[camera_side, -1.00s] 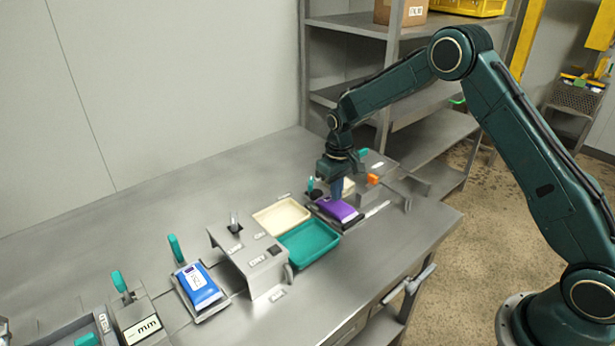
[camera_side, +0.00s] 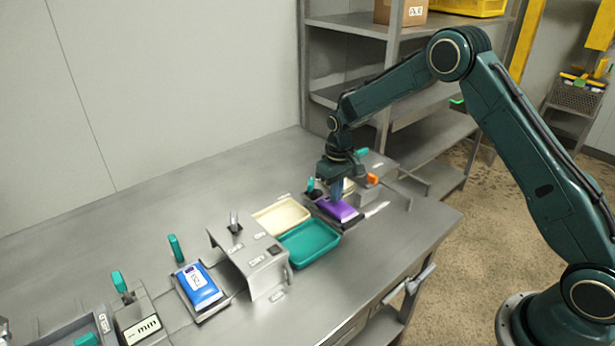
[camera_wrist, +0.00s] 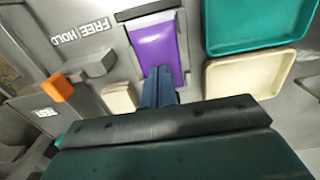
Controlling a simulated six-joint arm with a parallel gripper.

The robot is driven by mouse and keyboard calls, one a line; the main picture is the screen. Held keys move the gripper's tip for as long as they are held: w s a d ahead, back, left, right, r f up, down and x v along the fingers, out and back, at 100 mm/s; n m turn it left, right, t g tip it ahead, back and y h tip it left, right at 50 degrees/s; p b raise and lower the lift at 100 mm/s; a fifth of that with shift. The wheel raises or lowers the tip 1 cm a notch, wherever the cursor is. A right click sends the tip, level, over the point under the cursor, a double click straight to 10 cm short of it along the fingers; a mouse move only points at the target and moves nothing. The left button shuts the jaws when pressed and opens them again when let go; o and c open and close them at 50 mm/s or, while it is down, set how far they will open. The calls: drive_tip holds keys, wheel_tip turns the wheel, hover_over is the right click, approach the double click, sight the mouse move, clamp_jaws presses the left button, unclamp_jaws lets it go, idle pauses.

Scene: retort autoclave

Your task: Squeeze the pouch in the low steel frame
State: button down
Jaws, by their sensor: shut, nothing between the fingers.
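The purple pouch (camera_side: 338,210) lies flat in the low steel frame (camera_side: 357,220) near the right end of the bench. It also shows in the wrist view (camera_wrist: 158,48), with the frame's dark edge (camera_wrist: 150,9) at its far end. My gripper (camera_side: 337,194) points down over the pouch, its fingers shut with nothing between them. In the wrist view the blue fingertips (camera_wrist: 160,80) are over the pouch's near end and hide part of it. Whether they touch the pouch I cannot tell.
A teal tray (camera_side: 309,243) and a cream tray (camera_side: 281,216) sit left of the frame. A blue pouch (camera_side: 198,286) lies in another holder further left. The back left of the bench is clear.

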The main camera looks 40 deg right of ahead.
drive_tip(key=shift+f, duration=0.9)
idle(1.3)
drive_tip(key=shift+r, duration=0.1)
wheel_tip(320, 180, up, 8)
idle(1.3)
drive_tip(key=shift+r, duration=0.1)
